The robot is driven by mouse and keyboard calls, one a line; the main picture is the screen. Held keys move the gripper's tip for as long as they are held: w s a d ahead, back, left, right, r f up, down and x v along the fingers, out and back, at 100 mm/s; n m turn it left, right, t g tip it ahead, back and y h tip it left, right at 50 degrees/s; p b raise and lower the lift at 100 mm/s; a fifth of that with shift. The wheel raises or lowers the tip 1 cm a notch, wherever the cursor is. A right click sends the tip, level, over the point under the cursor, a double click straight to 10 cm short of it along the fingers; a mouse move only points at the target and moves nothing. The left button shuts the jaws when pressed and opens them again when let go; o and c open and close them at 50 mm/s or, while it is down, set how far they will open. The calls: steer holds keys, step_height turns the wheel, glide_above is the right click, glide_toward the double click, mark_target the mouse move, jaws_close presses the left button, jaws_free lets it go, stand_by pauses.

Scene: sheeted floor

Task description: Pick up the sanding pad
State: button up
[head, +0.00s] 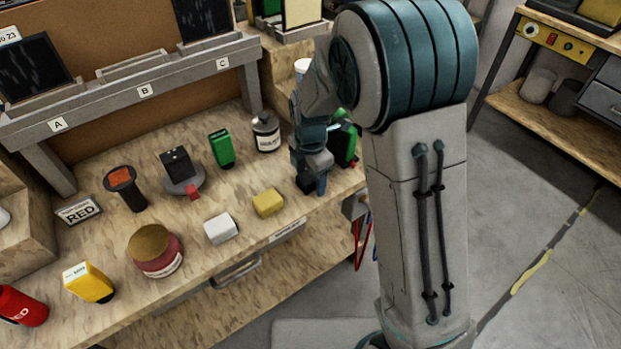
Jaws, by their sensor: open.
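A yellow block (267,203) and a white block (221,229) lie near the front edge of the wooden workbench (195,262). Either could be the sanding pad; I cannot tell which from this view. A round tan-topped red and white piece (155,251) stands further left. My gripper (313,187) points down over the right end of the bench, just right of the yellow block and apart from it. It is open, and I see nothing held in it. My arm hides part of the bench's right end.
A grey sander-like tool (183,172), an orange-topped black tool (126,188), a green container (221,148) and a white bottle (266,132) stand behind. A green object (345,142) is close behind my gripper. A lettered shelf (140,84) runs along the back.

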mark_target(311, 176)
steer(key=c, duration=1.1)
steer(key=shift+o, duration=0.2)
step_height(311, 176, up, 10)
steer(key=shift+r, duration=0.1)
steer(key=o, duration=0.4)
steer(key=c, duration=0.3)
